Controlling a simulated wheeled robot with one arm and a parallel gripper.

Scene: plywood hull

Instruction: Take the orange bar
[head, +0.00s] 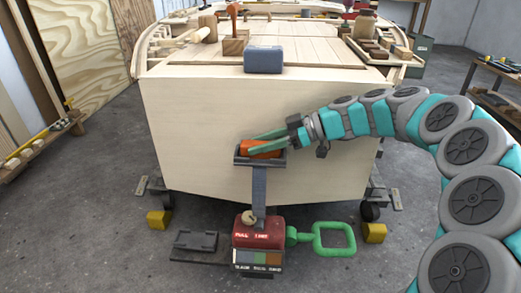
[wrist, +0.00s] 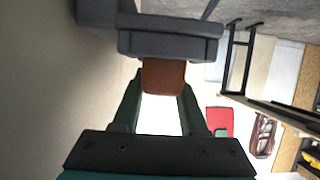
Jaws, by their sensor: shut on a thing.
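The orange bar (head: 262,148) sits in a small dark grey tray (head: 247,161) on top of a grey post, in front of the plywood hull. It also shows in the wrist view (wrist: 163,77), between my fingertips and next to the grey tray (wrist: 168,47). My gripper (head: 252,143) reaches in from the right with its green fingers along the bar. In the wrist view my gripper (wrist: 160,92) is shut on the bar's near end. The bar's far end is hidden by the tray.
The plywood hull (head: 200,130) stands close behind the tray. A blue-grey block (head: 263,59) rests on its deck edge. Below are a red box (head: 258,232) with a green handle (head: 334,239), and yellow blocks (head: 374,233) on the floor.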

